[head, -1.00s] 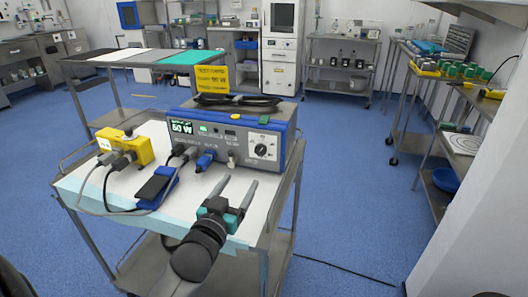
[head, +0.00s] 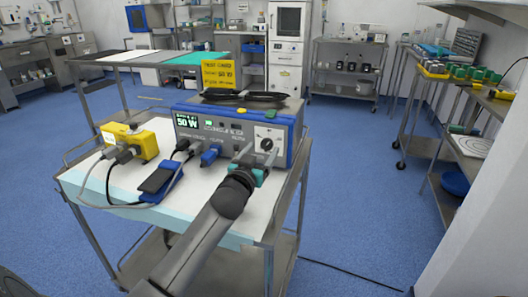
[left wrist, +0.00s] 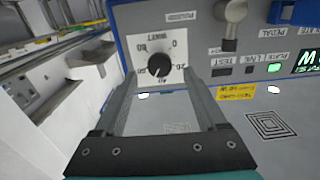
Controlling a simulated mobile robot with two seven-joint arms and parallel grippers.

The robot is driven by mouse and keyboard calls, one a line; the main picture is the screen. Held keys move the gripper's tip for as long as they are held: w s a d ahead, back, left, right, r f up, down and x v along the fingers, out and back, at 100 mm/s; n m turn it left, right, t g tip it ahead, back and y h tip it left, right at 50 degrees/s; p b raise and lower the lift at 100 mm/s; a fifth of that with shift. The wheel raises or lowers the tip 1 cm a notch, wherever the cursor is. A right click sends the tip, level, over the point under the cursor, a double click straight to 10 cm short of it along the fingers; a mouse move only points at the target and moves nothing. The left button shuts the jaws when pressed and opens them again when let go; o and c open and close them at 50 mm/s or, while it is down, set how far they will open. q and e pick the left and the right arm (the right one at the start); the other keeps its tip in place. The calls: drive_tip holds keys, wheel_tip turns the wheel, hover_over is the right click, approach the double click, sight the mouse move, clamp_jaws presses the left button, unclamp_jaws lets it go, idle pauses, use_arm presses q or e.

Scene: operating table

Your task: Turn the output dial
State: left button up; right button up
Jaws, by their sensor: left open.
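The output dial (head: 267,144) is a black round knob on a white scale plate at the right of the blue-grey generator's front (head: 215,131). It also shows in the left wrist view (left wrist: 158,65), with scale numbers around it. My left gripper (head: 258,157) is open in front of the dial. In the left wrist view its two fingers point at the panel, one on either side of the dial's line, with the knob just beyond the tips. I see no contact with the knob. The green display (head: 187,122) appears to read 50 W.
The generator stands on a white-topped metal cart (head: 110,190). A yellow box (head: 130,142), a blue-black pedal (head: 161,178) and cables lie left of my arm. Plugs (head: 209,157) stick out of the panel left of the gripper.

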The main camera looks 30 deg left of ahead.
sight(267, 144)
use_arm(q)
drive_tip(key=shift+b+x, duration=0.3)
drive_tip(key=shift+x, duration=0.9)
use_arm(e)
drive_tip(key=shift+w+a+r, duration=0.2)
drive_tip(key=shift+w+r, duration=0.2)
drive_tip(key=shift+r, duration=0.4)
use_arm(q)
drive_tip(key=shift+c, duration=0.3)
clamp_jaws()
